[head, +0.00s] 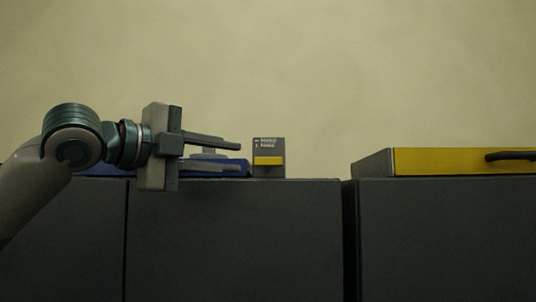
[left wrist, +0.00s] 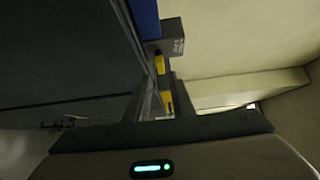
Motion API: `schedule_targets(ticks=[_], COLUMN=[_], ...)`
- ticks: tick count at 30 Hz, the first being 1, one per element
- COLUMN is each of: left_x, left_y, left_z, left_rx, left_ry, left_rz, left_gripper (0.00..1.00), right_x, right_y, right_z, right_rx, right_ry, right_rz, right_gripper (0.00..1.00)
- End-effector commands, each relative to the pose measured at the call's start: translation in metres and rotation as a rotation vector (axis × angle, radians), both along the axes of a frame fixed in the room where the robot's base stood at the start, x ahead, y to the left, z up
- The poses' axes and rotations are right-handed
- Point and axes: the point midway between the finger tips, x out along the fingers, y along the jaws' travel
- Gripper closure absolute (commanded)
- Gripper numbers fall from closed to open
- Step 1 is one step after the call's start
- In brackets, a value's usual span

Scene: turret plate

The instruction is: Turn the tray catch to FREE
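The catch shows in the head view as a small grey block (head: 268,145) with printed marks and a horizontal yellow lever (head: 268,161) on its front. It stands on the dark cabinet at the right end of a blue tray (head: 235,161). My left gripper (head: 240,156) points right, its two fingers apart one above the other. Its tips are just left of the block, in front of the blue tray, apparently with nothing between them. In the left wrist view the grey block (left wrist: 172,35) and yellow lever (left wrist: 160,64) lie beyond the fingers. The printed words are too small to read. My right gripper is out of view.
Dark grey cabinets (head: 235,240) run along the front, with a narrow gap near the right. A yellow-fronted box (head: 440,161) with a black handle (head: 510,156) stands on the right cabinet. The top between the catch and that box is clear.

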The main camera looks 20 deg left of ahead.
Motion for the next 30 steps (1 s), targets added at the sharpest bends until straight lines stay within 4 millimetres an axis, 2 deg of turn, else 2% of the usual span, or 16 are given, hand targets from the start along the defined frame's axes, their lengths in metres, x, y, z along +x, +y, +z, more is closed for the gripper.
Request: schedule_targets(ticks=[1,6,16,22,30], left_x=[0.009,0.035,0.081,0.093,0.095], left_y=[-0.005,-0.021,-0.045,-0.051,-0.052], left_z=[0.004,0.004,0.002,0.001,0.000], left_rx=[0.001,0.001,0.001,0.000,0.000], left_ry=[0.003,0.003,0.002,0.000,0.000], left_rz=[-0.002,-0.002,0.000,0.000,0.000], left_gripper=[0.78,0.78,0.78,0.78,0.78], right_x=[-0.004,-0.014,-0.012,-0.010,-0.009], right_y=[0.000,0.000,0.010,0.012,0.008], right_z=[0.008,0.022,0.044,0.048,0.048], right_rx=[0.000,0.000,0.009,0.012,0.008], right_ry=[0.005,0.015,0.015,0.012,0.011], right_rz=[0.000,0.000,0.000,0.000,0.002], right_gripper=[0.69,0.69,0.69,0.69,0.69])
